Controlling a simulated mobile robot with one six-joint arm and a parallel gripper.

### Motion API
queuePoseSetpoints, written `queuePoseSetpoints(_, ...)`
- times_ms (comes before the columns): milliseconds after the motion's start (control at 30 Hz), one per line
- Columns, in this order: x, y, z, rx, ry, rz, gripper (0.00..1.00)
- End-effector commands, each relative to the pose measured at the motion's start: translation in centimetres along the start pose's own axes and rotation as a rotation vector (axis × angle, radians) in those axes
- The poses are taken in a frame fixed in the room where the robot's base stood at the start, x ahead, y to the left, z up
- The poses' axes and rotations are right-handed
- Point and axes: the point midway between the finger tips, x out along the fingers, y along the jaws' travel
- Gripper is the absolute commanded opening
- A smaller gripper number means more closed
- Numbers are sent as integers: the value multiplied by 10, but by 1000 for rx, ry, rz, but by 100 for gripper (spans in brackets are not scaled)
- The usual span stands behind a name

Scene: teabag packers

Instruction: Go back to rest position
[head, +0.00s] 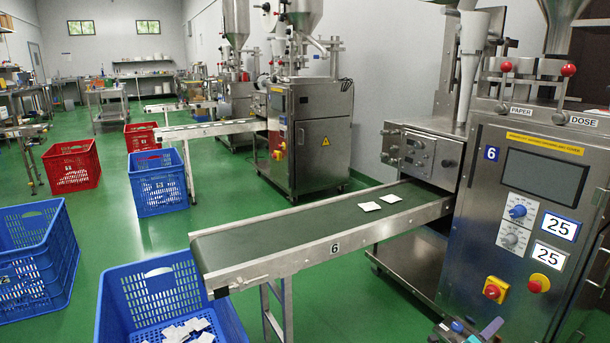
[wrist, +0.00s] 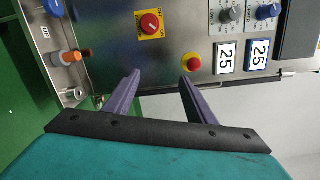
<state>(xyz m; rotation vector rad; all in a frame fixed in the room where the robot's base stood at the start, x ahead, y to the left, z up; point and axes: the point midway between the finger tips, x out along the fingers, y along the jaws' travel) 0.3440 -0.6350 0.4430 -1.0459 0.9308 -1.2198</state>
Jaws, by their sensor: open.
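My gripper (wrist: 158,82) shows in the wrist view, with two purple fingers spread apart and nothing between them. Its fingers point toward the steel front of machine 6 (wrist: 115,25), near a red rotary switch on a yellow plate (wrist: 150,23) and a red push button (wrist: 192,62). I see no contact with the machine. In the head view, only a small teal and purple part, which seems to be my gripper, shows at the bottom edge, right of centre, low in front of machine 6 (head: 465,235).
Conveyor 6 (head: 245,243) carries two white teabags (head: 370,206) (head: 391,198). A blue crate (head: 160,290) with several white teabags stands under its end. Another blue crate (head: 35,262) is at left. Knobs on a small panel (wrist: 62,62) are near my gripper. Green floor is open behind.

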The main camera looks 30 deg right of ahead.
Motion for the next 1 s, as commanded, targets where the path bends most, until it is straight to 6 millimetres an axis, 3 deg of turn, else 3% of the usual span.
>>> queuePoseSetpoints(233,-23,-3,52,-9,-71,37,50)
queuePoseSetpoints(467,-63,0,121,-33,-177,89,50)
queuePoseSetpoints(767,-131,12,207,-104,-356,181,50)
queuePoseSetpoints(1000,-202,33,270,-218,-539,290,50)
